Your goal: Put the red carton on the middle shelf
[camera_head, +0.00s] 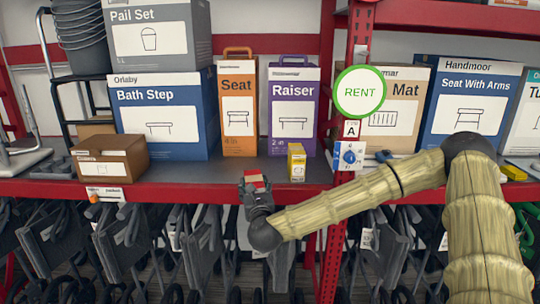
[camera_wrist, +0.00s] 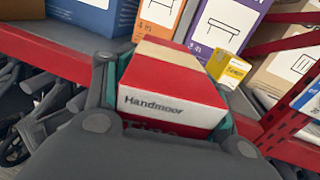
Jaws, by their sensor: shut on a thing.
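My gripper (camera_head: 257,197) is shut on the red carton (camera_head: 254,180), a small red and white box. In the wrist view the carton (camera_wrist: 175,85) sits between the fingers, with "Handmoor" on its white side. The gripper holds it at the front edge of the shelf (camera_head: 200,178), in front of the orange Seat box (camera_head: 237,110). I cannot tell whether the carton touches the shelf. The lower part of the carton is hidden by the gripper.
A small yellow carton (camera_head: 297,162) stands just right of the held carton, before the purple Raiser box (camera_head: 292,110). A brown carton (camera_head: 108,158) stands at left, by the blue Bath Step box (camera_head: 165,115). Bare shelf lies between. A red post (camera_head: 357,50) stands right; folded frames hang below.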

